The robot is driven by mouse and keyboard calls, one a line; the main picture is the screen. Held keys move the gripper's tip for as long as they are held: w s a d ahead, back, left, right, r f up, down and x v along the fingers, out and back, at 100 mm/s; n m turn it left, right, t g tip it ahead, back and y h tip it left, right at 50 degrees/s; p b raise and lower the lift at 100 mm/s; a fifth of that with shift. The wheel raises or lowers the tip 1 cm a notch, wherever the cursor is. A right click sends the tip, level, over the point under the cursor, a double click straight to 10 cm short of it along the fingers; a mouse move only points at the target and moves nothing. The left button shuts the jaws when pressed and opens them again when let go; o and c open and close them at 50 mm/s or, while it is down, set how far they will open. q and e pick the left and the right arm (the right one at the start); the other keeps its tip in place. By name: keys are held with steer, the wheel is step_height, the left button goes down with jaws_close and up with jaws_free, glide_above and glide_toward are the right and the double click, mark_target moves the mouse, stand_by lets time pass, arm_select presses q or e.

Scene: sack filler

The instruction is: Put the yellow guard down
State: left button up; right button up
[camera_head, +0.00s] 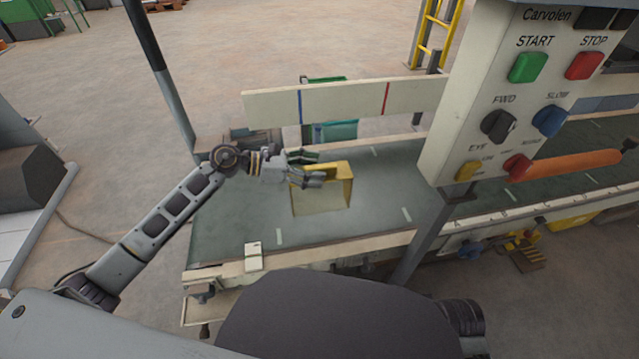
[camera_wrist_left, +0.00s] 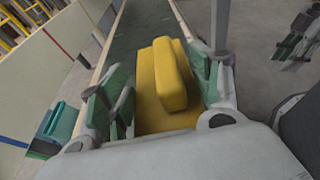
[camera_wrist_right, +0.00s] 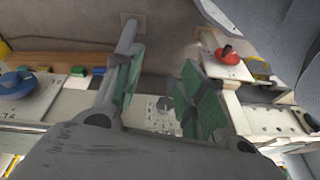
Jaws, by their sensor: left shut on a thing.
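The yellow guard (camera_head: 341,172) is a boxy piece over the green conveyor belt (camera_head: 245,215), left of the control panel. My left gripper (camera_head: 318,168) reaches in from the left and is shut on the guard. In the left wrist view the guard (camera_wrist_left: 165,85) shows between the green-padded fingers. My right gripper (camera_wrist_right: 163,90) shows only in the right wrist view, with its fingers apart and nothing between them.
The control panel (camera_head: 492,130) with coloured buttons and knobs stands right of the guard. A pale rail (camera_head: 345,102) with blue and red marks runs behind the belt. A pale front edge bears a small white box (camera_head: 253,256). The belt left of the guard is clear.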

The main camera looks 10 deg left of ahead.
arm_select(q)
steer(key=shift+f, duration=1.05)
arm_select(e)
steer(key=shift+w+a+r, duration=0.1)
steer(key=shift+a+r, duration=0.05)
steer(key=shift+r, duration=0.7)
steer(key=shift+f, duration=0.2)
arm_select(q)
steer(key=shift+f, duration=0.25)
step_height(320, 180, down, 4)
steer(key=shift+f+b, duration=0.25)
steer(key=shift+b, duration=0.6)
arm_select(e)
steer(key=shift+a+f+t+y, duration=0.15)
steer(key=shift+a+f+t, duration=0.05)
steer(key=shift+f, duration=0.2)
steer(key=shift+a+f+t+y, duration=0.15)
steer(key=shift+f+t, duration=0.05)
steer(key=shift+f, duration=0.15)
arm_select(q)
steer(key=shift+f, duration=0.1)
arm_select(e)
steer(key=shift+w, duration=0.15)
